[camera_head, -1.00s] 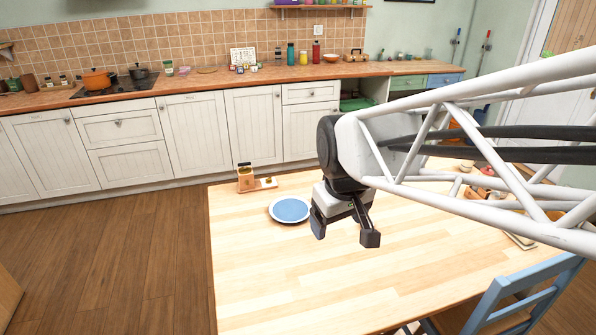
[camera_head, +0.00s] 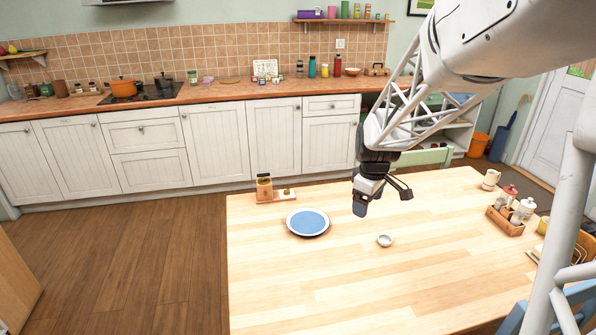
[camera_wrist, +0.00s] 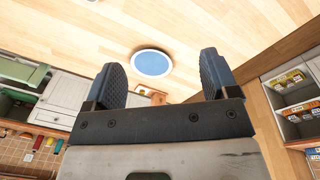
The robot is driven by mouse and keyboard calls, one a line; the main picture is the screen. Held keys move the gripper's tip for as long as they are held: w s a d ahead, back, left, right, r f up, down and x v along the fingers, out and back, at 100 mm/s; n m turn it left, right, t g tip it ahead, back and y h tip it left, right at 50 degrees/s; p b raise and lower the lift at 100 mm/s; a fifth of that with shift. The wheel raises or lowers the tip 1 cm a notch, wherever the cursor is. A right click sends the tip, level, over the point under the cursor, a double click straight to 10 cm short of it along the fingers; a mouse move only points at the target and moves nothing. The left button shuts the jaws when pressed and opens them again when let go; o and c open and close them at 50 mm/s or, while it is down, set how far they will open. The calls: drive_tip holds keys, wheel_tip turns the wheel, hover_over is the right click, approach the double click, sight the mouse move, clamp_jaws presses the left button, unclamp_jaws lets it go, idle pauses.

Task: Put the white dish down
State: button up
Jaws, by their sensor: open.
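A small white dish (camera_head: 384,240) rests on the wooden table (camera_head: 300,285) in the head view, with bare wood around it. My gripper (camera_head: 383,200) is open and empty, above the table and a little behind the dish in the picture, apart from it. In the wrist view the two fingers (camera_wrist: 162,75) are spread with nothing between them.
A white-rimmed plate with a blue centre (camera_head: 308,222) lies left of the dish. A wooden board with a jar (camera_head: 265,188) is behind it. A condiment tray (camera_head: 505,218) and a white jug (camera_head: 490,180) stand at the right. The table's front middle is clear.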

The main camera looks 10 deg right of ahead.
drive_tip(key=w+d+f+n, duration=0.2)
drive_tip(key=w+d+f, duration=0.5)
drive_tip(key=f, duration=0.1)
drive_tip(key=n+g, duration=0.1)
drive_tip(key=n, duration=0.3)
approach(387, 242)
drive_tip(key=shift+w+d+f, duration=0.15)
drive_tip(key=shift+w+d, duration=0.05)
drive_tip(key=shift+w, duration=0.15)
drive_tip(key=shift+f, duration=1.25)
drive_tip(key=shift+s+a+f, duration=0.1)
drive_tip(key=shift+s+f, duration=0.1)
drive_tip(key=shift+f, duration=1.1)
drive_tip(key=shift+s+f, duration=0.15)
drive_tip(key=shift+f, duration=1.15)
drive_tip(key=c, duration=1)
